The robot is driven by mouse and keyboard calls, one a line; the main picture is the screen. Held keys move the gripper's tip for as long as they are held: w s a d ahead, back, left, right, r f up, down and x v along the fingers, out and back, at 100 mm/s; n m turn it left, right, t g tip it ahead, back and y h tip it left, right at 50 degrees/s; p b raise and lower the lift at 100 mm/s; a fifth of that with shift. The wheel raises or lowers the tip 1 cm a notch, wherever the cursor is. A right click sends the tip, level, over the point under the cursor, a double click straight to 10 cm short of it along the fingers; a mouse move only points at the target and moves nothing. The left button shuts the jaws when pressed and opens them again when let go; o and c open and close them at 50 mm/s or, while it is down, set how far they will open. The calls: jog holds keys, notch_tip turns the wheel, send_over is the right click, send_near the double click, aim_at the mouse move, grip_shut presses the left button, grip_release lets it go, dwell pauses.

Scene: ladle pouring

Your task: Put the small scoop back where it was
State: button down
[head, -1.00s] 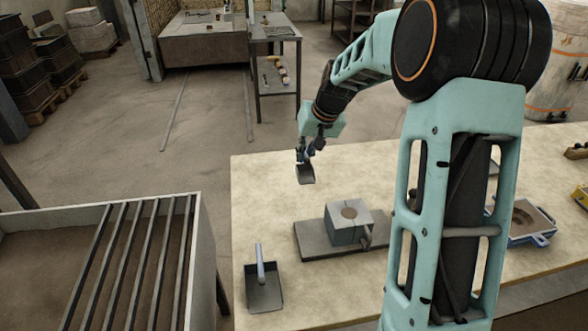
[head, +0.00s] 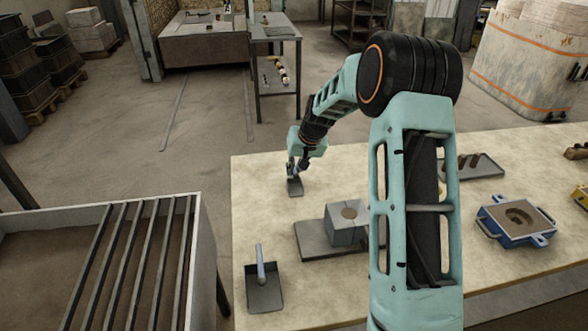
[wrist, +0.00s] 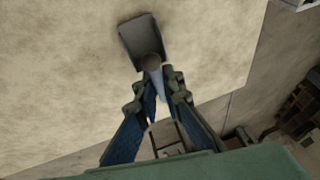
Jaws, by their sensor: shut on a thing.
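The small scoop (head: 295,187), with a dark grey flat pan, is at the far left part of the table. My gripper (head: 292,168) is shut on its handle, with the pan sticking out beyond the fingers. In the wrist view the scoop's pan (wrist: 143,38) lies over the pale tabletop with a dark shadow close to its edge. My fingers (wrist: 160,85) close around the light handle. I cannot tell whether the pan touches the table. A larger grey scoop (head: 264,296) with an upright-leaning handle rests at the table's near left.
A grey block mould (head: 347,226) stands on a dark plate (head: 310,242) mid-table. A blue-framed mould (head: 500,228) and a dark tray (head: 484,168) are to the right. A bin with bars (head: 205,260) adjoins the table's left. Tabletop around the held scoop (head: 262,190) is clear.

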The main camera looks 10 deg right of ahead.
jog(key=shift+f, duration=0.2)
jog(key=c, duration=2.1)
grip_release()
jog(key=shift+r, duration=0.1)
jog(key=shift+r, duration=0.2)
jog(key=v, duration=1.2)
jog(key=shift+f, duration=0.1)
